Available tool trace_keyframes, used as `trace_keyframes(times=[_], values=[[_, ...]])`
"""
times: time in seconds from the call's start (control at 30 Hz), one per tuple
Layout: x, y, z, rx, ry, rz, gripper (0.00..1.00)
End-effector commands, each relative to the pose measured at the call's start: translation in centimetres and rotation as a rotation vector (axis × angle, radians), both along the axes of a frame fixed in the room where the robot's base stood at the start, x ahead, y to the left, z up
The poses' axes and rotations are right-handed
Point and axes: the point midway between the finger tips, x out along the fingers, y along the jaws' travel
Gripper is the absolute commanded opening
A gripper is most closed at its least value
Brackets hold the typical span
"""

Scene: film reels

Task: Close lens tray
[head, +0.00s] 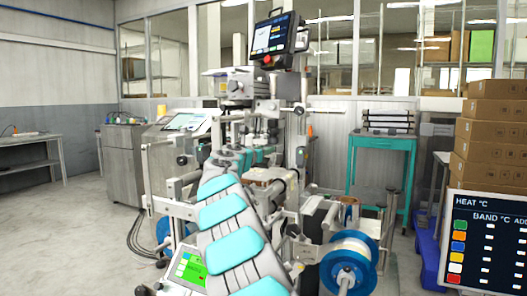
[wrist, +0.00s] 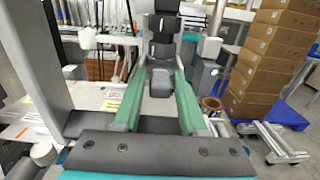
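My gripper (wrist: 161,76) shows in the wrist view as two green fingers reaching forward from a dark grey palm. The fingers stand apart with a gap between them, and I see nothing held. Beyond the fingertips, a dark upright part with a grey block (wrist: 160,84) lies in line with the gap. I cannot tell whether the fingers touch it. In the head view, my teal and grey arm reaches up to a large grey machine (head: 238,88) and hides part of it. I cannot single out the lens tray or tell how far open it is.
A monitor (head: 272,36) tops the machine. A blue-rimmed reel (head: 349,262) sits low at its right. A teal cart (head: 379,165) stands behind, and stacked cartons (head: 495,140) stand on the right. A heat panel (head: 485,240) fills the lower right. Floor at left is clear.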

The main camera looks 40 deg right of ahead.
Motion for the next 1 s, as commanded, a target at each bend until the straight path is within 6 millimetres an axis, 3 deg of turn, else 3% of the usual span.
trace_keyframes(times=[0.17,0.53,1.0], values=[[0.0,0.0,0.0,0.001,0.000,-0.001,0.62],[-0.2,0.4,-0.1,0.001,0.001,-0.002,0.62],[-2.2,5.3,-0.1,0.000,0.002,-0.001,0.62]])
